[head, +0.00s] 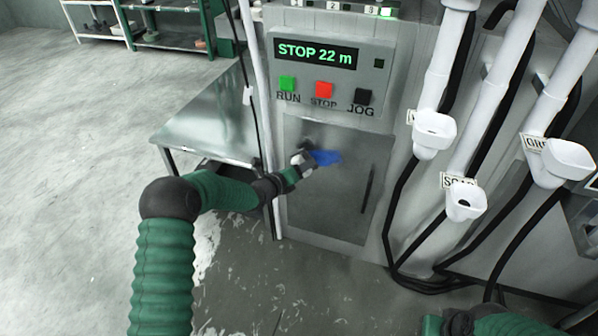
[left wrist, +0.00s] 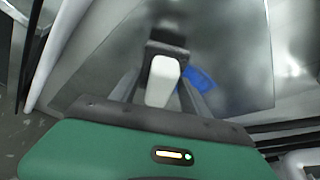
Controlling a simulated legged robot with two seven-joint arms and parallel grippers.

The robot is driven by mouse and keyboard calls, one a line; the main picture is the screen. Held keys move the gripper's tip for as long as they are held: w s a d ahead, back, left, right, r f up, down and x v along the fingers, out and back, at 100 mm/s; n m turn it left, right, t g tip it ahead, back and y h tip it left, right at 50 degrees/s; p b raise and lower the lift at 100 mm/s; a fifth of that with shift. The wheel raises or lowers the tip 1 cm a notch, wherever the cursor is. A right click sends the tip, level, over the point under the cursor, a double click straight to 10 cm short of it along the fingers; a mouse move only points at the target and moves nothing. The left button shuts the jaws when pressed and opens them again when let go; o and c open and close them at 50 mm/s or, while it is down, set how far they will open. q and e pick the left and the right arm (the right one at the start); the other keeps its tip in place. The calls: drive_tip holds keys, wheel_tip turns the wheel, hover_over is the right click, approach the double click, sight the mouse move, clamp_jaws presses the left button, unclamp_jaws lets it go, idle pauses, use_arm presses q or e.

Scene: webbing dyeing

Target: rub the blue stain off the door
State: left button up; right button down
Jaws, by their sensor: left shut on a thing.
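The blue stain (head: 326,157) is a smear on the grey metal door (head: 335,205) below the control panel. It also shows in the left wrist view (left wrist: 201,79), just right of my fingers. My left gripper (head: 302,160) is at the door, at the left edge of the stain. It is shut on a white block (left wrist: 162,82), which has a dark end towards the door. I cannot tell whether the block touches the door. My right arm shows at the bottom edge of the head view; its gripper (head: 432,325) is cut off and its fingers are hidden.
The panel (head: 325,70) above the door reads "STOP 22 m" and has green, red and black buttons. A dark handle (head: 367,190) is on the door's right side. White pipes with funnels (head: 434,133) stand at right. A metal table (head: 210,125) is at left.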

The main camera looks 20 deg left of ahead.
use_arm(q)
drive_tip(key=shift+w+b, duration=0.35)
drive_tip(key=shift+w, duration=0.5)
idle(0.6)
